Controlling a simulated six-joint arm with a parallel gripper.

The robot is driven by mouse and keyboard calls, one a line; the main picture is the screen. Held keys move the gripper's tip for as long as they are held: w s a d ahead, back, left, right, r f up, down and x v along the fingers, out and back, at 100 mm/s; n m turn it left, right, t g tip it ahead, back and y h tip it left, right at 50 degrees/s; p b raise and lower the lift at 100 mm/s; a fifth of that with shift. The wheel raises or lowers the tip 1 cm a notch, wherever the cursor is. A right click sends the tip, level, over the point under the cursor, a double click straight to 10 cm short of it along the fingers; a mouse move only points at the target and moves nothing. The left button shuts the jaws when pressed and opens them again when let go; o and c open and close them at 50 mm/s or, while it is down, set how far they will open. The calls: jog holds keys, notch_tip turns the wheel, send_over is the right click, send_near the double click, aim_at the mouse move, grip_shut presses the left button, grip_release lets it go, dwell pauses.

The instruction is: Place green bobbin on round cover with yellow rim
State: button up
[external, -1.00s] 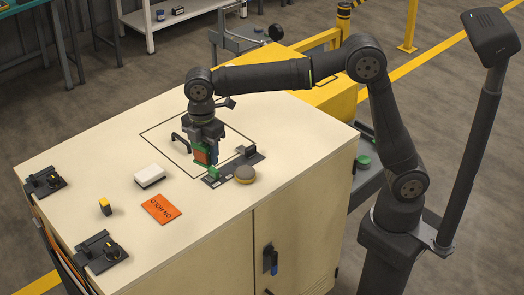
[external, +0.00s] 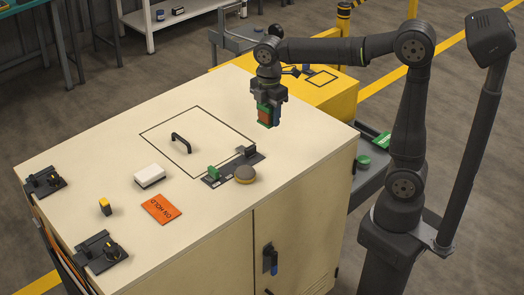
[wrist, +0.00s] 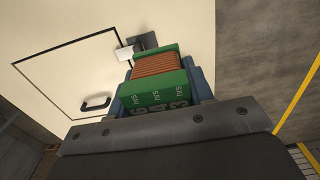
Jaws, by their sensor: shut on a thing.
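The green bobbin (external: 265,116), with green flanges and a copper-coloured winding, is held between the jaws of my gripper (external: 268,110), in the air above the right part of the cream cabinet top. In the wrist view the bobbin (wrist: 157,82) sits between the blue finger pads, its green face with white lettering towards the camera. The round cover with yellow rim (external: 245,174) lies on the cabinet top near the front edge, grey-brown on top. My gripper is above and slightly right of it, well apart. I do not make out the cover in the wrist view.
A dark stand (external: 230,168) with a green block (external: 214,172) is beside the cover. A black handle (external: 181,140), white box (external: 150,176), orange sign (external: 161,209), small yellow-topped block (external: 105,206) and two dark fixtures share the cabinet top (external: 85,180).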

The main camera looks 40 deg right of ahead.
jog(key=shift+s+d+f, duration=0.15)
jog(key=shift+d, duration=0.1)
send_over(245, 170)
notch_tip(245, 170, down, 7)
jog(key=shift+s+r, duration=0.1)
jog(key=shift+f, duration=2.05)
jog(key=o, duration=1.2)
jog(key=shift+f, duration=0.1)
jog(key=shift+c, duration=0.2)
notch_tip(245, 170, up, 12)
